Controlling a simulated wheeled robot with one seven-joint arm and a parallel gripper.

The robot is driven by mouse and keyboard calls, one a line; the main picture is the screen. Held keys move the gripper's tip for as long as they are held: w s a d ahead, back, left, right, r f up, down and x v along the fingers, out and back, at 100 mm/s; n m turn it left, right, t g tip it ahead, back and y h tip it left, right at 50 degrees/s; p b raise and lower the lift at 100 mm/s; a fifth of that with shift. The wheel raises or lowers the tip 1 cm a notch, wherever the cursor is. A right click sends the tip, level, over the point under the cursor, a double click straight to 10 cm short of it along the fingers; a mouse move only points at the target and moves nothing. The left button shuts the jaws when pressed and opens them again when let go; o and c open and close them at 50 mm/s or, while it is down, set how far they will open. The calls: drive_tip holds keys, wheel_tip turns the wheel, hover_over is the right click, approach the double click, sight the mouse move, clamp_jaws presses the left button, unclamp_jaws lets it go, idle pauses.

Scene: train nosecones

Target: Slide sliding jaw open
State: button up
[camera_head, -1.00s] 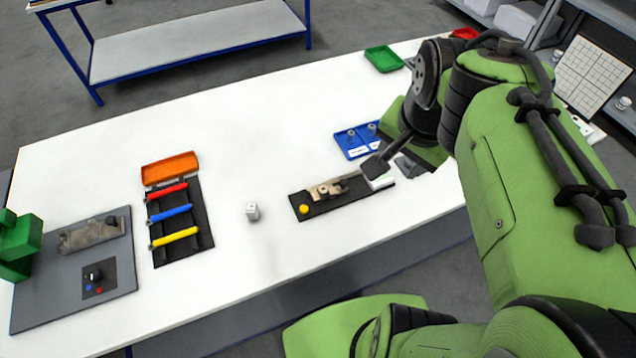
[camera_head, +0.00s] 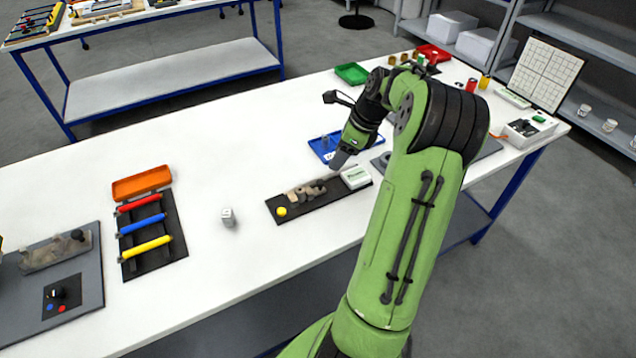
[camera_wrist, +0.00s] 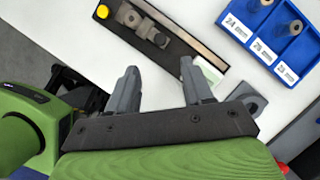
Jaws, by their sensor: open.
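A black base plate (camera_head: 330,204) with a yellow knob (camera_head: 281,211) lies on the white table. Grey-brown vise-like jaw blocks (camera_head: 305,189) sit on it, and a white box (camera_head: 355,177) stands at its right end. In the wrist view the jaw blocks (camera_wrist: 140,24) and the yellow knob (camera_wrist: 102,12) show at the top, beyond my fingers. Which block is the sliding jaw is not clear. My gripper (camera_wrist: 160,70) is open and empty, with fingers spread, apart from the blocks. In the head view my gripper (camera_head: 338,160) is behind the white box; its fingers are partly hidden.
A blue tray (camera_head: 322,148) with labelled slots is behind the base plate. A small white block (camera_head: 228,217) and a rack of coloured bars (camera_head: 150,240) stand to the left. A grey plate (camera_head: 85,290) is farther left. The table between the rack and the base is mostly clear.

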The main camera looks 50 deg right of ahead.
sight(321, 182)
drive_tip(key=b+x, duration=0.2)
drive_tip(key=x, duration=0.8)
drive_tip(key=shift+w+f+b, duration=0.15)
drive_tip(key=shift+f+b, duration=0.15)
drive_tip(key=shift+f, duration=0.05)
clamp_jaws()
